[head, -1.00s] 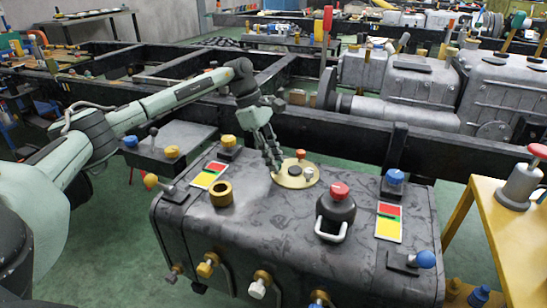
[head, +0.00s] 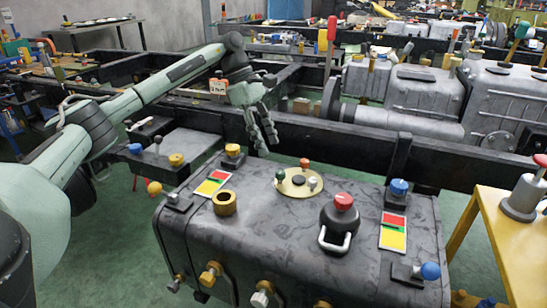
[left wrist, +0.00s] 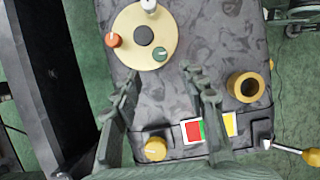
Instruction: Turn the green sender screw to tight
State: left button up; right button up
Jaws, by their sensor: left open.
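The green sender screw (head: 280,174) is a small knob on the left part of a round brass plate (head: 295,190), on top of the dark tank (head: 270,225). An orange screw (head: 304,162) and a white screw (head: 312,184) stand on the same plate around a dark centre. In the left wrist view the green screw (left wrist: 160,54) shows a pale mark on top. My left gripper (head: 264,142) is open and empty, apart from the screw, behind and above the plate in the head view. In the left wrist view the screw lies just beyond the open fingertips (left wrist: 162,76). My right gripper is not in view.
A brass collar (head: 224,203), a black cap with red top and white handle (head: 339,222), and red-yellow labels (head: 393,231) are on the tank. A blue knob (head: 399,188) stands behind the right label. A black frame rail (head: 350,143) runs behind. A yellow table (head: 500,235) is at right.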

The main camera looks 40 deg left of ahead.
pick_arm(q)
jog(key=shift+v, duration=2)
